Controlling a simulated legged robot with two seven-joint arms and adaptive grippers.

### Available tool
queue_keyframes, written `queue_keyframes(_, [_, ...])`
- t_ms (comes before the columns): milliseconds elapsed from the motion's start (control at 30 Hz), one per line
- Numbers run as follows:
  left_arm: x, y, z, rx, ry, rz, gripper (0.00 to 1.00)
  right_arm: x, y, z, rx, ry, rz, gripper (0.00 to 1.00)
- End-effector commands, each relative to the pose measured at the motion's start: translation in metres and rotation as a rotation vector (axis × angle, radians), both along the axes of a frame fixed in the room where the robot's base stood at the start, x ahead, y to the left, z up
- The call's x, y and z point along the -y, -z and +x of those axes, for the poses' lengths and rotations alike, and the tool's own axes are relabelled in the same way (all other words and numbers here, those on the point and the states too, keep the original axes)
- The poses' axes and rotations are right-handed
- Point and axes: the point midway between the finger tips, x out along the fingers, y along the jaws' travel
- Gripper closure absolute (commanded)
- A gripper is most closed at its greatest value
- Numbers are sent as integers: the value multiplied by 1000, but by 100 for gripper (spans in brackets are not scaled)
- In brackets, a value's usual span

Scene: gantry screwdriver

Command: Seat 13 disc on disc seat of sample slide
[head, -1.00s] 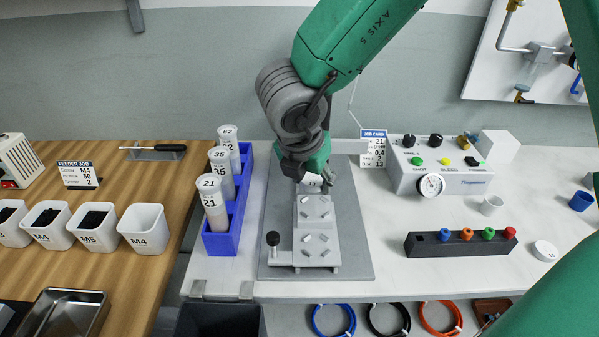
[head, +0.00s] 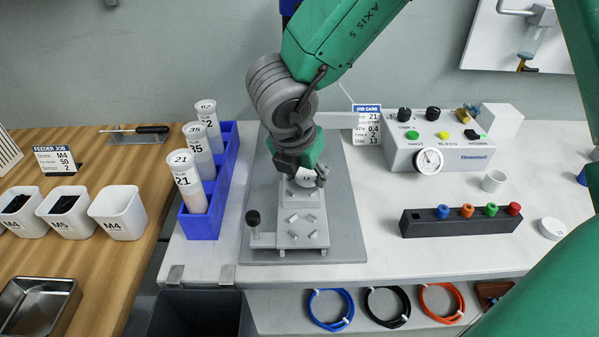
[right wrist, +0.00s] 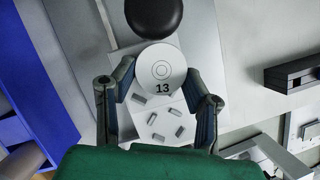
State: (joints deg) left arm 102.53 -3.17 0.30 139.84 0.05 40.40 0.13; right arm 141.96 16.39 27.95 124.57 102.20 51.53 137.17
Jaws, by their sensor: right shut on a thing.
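The white 13 disc (head: 306,179) is held in my right gripper (head: 302,172) above the back part of the sample slide (head: 290,240). In the right wrist view, the disc (right wrist: 160,68) lies face-on with its number readable, between the two fingers of the right gripper (right wrist: 160,78). The grey slide carries several small pale blocks and has a black knob (head: 253,217) at its left. The disc and gripper hide the back of the slide. I cannot tell whether the disc touches the slide. My left gripper is not in view.
A blue rack (head: 204,224) with labelled tubes stands left of the grey base plate (head: 345,235). A control box with a gauge (head: 429,161), a dark holder with coloured caps (head: 440,226) and another white disc (head: 551,228) are at the right. The bench front is clear.

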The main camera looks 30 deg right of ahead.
Motion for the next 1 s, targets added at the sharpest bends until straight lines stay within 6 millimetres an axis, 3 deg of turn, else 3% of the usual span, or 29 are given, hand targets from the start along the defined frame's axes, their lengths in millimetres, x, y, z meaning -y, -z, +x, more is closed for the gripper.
queue_keyframes(233, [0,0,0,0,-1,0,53,-9,-3,0,0,-3,-11,89])
queue_keyframes(633, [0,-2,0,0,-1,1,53,4,0,-1,0,-1,0,89])
queue_keyframes(1000, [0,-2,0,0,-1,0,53,-4,-2,-1,2,-4,-8,89])
